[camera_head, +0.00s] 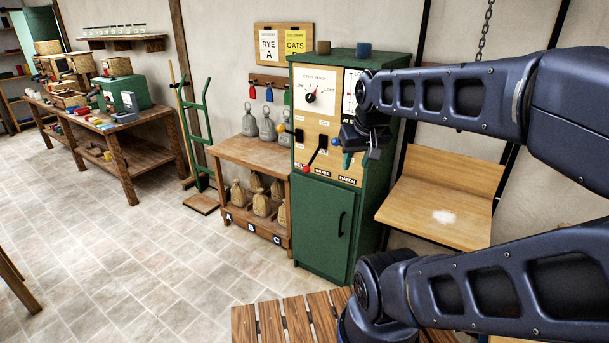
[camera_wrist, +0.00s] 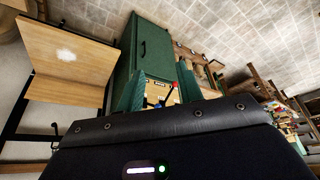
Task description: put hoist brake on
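The control panel (camera_head: 313,126) is a pale wooden face on a green cabinet (camera_head: 323,220). A lever with a red knob (camera_head: 307,169) slants down and left from a black slot above the BRAKE label (camera_head: 322,173); the red knob also shows in the wrist view (camera_wrist: 174,85). My gripper (camera_head: 349,158) is in front of the panel's right part, right of the red lever and apart from it in the head view. In the wrist view its green fingers (camera_wrist: 160,92) stand apart with nothing held. My gripper and arm hide part of the panel's right side.
A yellow knob (camera_head: 281,128) is at the panel's left and a blue knob (camera_head: 373,154) is close by my gripper. A HATCH label (camera_head: 347,181) is right of BRAKE. A wooden shelf (camera_head: 425,212) is to the right; a sack bench (camera_head: 250,152) is to the left.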

